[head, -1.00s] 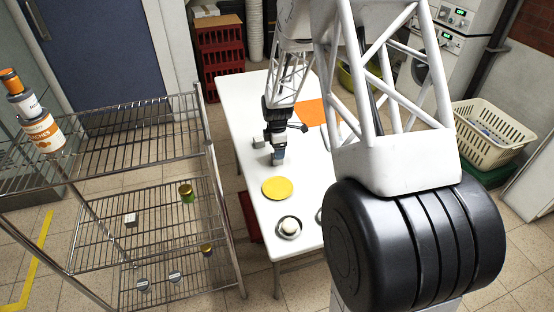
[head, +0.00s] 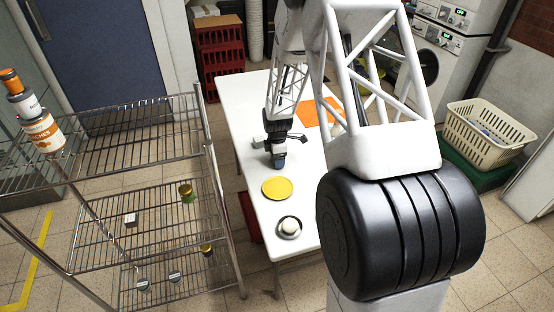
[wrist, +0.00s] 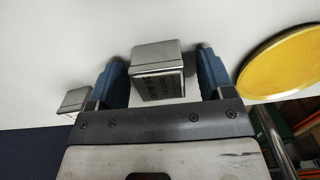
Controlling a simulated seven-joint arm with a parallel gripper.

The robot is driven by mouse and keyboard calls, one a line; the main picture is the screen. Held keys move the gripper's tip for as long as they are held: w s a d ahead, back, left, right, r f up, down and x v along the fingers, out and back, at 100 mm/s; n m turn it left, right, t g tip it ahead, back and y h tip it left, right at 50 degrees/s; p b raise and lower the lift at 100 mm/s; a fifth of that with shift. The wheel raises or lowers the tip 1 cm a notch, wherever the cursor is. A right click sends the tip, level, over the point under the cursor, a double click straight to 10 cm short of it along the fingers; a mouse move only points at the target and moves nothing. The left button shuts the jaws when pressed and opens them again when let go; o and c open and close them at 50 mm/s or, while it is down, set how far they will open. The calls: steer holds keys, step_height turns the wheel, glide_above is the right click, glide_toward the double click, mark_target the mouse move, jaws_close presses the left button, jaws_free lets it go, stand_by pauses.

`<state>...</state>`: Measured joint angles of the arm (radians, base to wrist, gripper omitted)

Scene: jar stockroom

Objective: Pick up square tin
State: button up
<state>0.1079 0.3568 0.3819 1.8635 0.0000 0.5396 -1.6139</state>
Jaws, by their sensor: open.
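A grey metal square tin (wrist: 157,72) with dark lettering on its side stands on the white table in the wrist view. My gripper (wrist: 162,68) is open, with one blue finger on each side of this tin and a visible gap at both sides. In the head view my gripper (head: 279,163) is low over the table, just beyond the yellow disc, and hides the tin. A second, smaller-looking grey tin (wrist: 75,101) stands outside the left finger in the wrist view.
A flat yellow disc (head: 277,188) lies close by on the white table (head: 256,205), with a bowl (head: 289,228) holding a pale round thing nearer. An orange mat (head: 318,112) lies farther back. A wire rack (head: 150,225) with jars and tins stands left.

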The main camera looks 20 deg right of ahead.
steer(key=shift+f, duration=0.1)
stand_by(0.5)
steer(key=c, duration=1)
steer(key=shift+r, duration=0.9)
step_height(320, 180, up, 2)
steer(key=s, duration=0.5)
steer(key=s+a, duration=0.1)
steer(key=s, duration=0.4)
steer(key=s+r, duration=0.1)
steer(key=s, duration=0.5)
steer(key=shift+a+r, duration=0.1)
steer(key=shift+a, duration=0.25)
